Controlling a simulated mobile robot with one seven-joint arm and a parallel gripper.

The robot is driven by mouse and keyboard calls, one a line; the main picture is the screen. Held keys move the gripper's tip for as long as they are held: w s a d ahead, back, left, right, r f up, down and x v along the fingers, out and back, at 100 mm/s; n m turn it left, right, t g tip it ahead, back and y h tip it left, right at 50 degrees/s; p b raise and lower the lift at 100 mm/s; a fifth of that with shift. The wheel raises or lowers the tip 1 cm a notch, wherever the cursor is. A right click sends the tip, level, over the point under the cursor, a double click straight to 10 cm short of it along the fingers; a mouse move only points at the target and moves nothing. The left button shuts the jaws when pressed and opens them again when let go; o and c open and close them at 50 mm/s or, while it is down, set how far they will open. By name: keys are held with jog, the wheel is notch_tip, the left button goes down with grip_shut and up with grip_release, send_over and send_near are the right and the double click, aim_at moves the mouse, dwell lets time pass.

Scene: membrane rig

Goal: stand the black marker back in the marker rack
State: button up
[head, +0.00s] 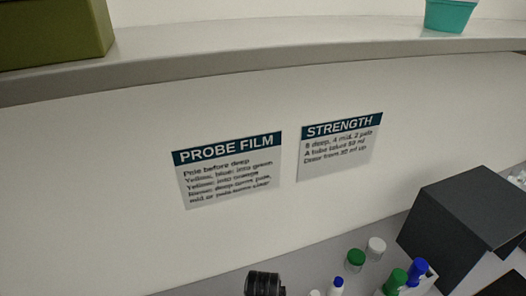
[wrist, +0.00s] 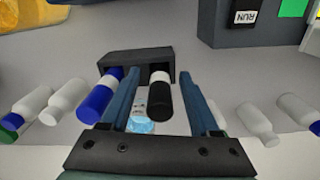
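In the wrist view, my gripper (wrist: 158,72) has its two fingers apart. A marker with a black cap and a white band (wrist: 160,98) is between them, with a visible gap on either side. A blue-capped marker (wrist: 98,100) is just outside the left finger. Both appear to be in front of or in a dark, open-faced block (wrist: 137,60); I cannot tell whether this is the marker rack. In the head view, green (head: 395,281) and blue (head: 418,268) caps stand in a pale holder at lower right. My gripper is not clearly seen there.
A clear vial with light blue (wrist: 141,122) is between the fingers. White bottles (wrist: 66,98) stand to the left and others (wrist: 253,120) to the right. The head view shows a large dark box (head: 462,222), a ribbed black cylinder (head: 265,284) and a shelf (head: 260,50) above.

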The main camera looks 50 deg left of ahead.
notch_tip(320, 180, up, 13)
dwell(0.7)
dwell(0.5)
